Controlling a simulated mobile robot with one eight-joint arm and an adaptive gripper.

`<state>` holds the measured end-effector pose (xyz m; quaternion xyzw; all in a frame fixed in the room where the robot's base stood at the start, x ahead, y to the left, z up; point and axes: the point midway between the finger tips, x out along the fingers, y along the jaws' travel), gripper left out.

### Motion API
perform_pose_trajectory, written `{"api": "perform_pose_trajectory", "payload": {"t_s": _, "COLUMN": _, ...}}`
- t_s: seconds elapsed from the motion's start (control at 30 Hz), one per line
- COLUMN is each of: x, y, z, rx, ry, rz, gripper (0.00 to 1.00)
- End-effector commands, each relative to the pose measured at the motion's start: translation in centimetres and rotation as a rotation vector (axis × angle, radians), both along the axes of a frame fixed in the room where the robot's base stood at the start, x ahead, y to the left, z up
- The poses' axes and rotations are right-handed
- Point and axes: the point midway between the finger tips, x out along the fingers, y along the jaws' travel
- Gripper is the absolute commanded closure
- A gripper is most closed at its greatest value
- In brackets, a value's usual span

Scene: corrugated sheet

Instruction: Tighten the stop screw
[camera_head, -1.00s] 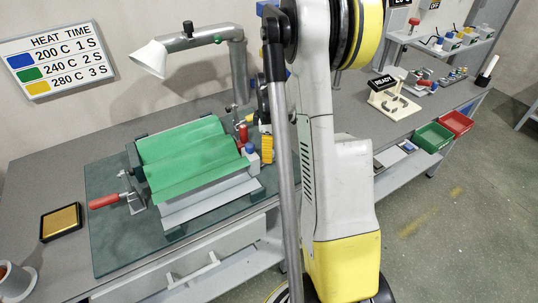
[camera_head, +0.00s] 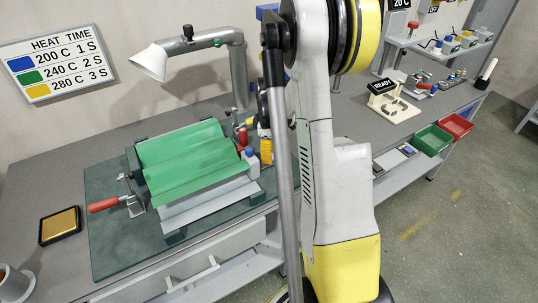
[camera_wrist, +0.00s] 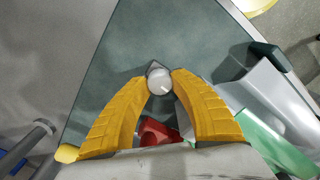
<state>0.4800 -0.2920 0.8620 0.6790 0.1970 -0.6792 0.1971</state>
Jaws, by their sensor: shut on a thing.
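My gripper (camera_wrist: 159,82) has two yellow fingers, shut on a small round pale grey screw head, which I take for the stop screw (camera_wrist: 158,84). The fingertips touch it from both sides, over the dark green base plate (camera_wrist: 130,60). In the head view my gripper (camera_head: 264,146) is at the right end of the corrugated fixture, partly behind my arm, and the screw cannot be made out. A green corrugated sheet (camera_head: 185,160) lies on the fixture, and its edge also shows in the wrist view (camera_wrist: 265,145).
A red-handled clamp (camera_head: 104,205) stands at the fixture's left; a red part (camera_wrist: 155,131) shows between my fingers. A lamp with a white shade (camera_head: 150,60) hangs behind. A gold pad (camera_head: 60,225) lies at left. Green (camera_head: 433,138) and red bins (camera_head: 456,126) are at right.

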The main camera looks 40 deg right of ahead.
Motion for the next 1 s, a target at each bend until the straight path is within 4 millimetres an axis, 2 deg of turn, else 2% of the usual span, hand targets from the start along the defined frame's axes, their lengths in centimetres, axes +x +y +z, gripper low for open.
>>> {"api": "perform_pose_trajectory", "payload": {"t_s": 1.0, "x": 0.05, "y": -0.16, "z": -0.01, "rx": 0.0, "ry": -0.001, "rz": -0.923, "gripper": 1.0}}
